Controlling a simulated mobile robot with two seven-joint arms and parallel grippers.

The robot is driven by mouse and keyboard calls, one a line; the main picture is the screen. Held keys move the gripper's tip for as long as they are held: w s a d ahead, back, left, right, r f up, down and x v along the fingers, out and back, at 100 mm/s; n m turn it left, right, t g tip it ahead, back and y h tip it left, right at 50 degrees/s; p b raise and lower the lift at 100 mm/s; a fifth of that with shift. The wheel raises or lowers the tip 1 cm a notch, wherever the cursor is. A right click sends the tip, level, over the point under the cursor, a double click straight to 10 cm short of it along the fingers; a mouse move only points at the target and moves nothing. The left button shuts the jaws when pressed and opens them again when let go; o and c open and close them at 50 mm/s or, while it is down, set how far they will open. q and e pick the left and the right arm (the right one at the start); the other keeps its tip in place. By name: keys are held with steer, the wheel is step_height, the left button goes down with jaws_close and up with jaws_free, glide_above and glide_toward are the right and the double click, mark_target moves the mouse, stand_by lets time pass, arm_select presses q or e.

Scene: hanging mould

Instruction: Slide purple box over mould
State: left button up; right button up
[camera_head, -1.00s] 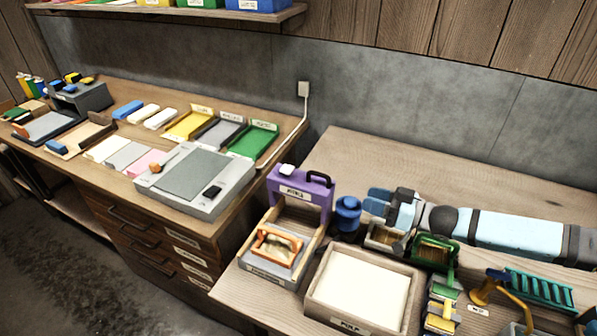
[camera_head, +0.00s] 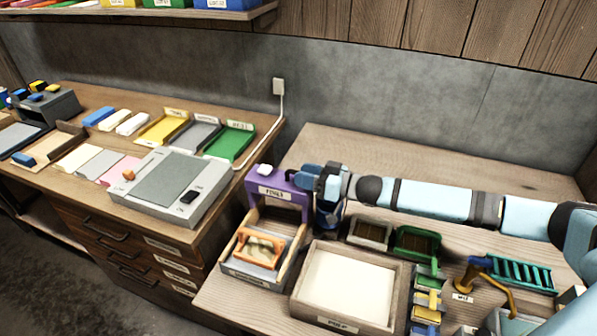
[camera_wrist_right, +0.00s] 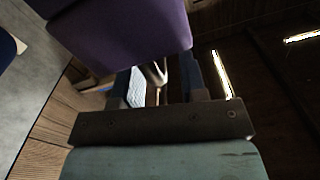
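The purple box (camera_head: 277,188), an arch with a white label, stands upright at the back end of a wooden frame (camera_head: 232,272). The mould, with an orange handle (camera_head: 258,246), sits in the front of that frame, apart from the box. My right gripper (camera_head: 308,178) is at the box's right end, its blue fingers covering the place of the dark handle. In the right wrist view the purple box (camera_wrist_right: 125,35) fills the top, and the fingers (camera_wrist_right: 163,85) are apart. Whether the handle lies between them is unclear. My left gripper is out of view.
A shallow wooden tray (camera_head: 297,285) of pale pulp stands right of the frame. A blue pot (camera_head: 330,213) is under my right wrist. Small trays, a green bin (camera_head: 416,243) and a green rack (camera_head: 521,273) lie farther right. The back right table top is bare.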

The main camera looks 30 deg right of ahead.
steer(key=shift+x, duration=1.05)
jaws_close()
steer(key=shift+a, duration=0.1)
